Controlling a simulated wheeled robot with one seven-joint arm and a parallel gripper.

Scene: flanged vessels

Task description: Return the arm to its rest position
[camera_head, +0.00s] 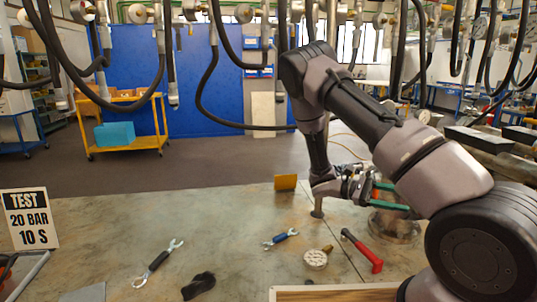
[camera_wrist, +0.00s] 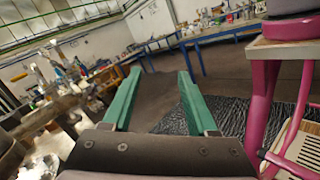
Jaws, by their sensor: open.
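My arm stretches across the right side of the head view, bent at the elbow, with its forearm hanging down over the workbench (camera_head: 235,215). My gripper (camera_head: 402,197) is above the bench, its green fingers pointing right and partly hidden by my arm. In the wrist view the two green fingers (camera_wrist: 159,72) stand apart with nothing between them. A metal flanged vessel (camera_head: 396,228) stands on the bench just below and behind the fingers. I cannot tell whether the gripper touches it.
A red-handled hammer (camera_head: 362,250), a round gauge (camera_head: 316,259), wrenches (camera_head: 158,262) and a black item (camera_head: 198,286) lie on the bench. Black hoses (camera_head: 205,90) hang overhead.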

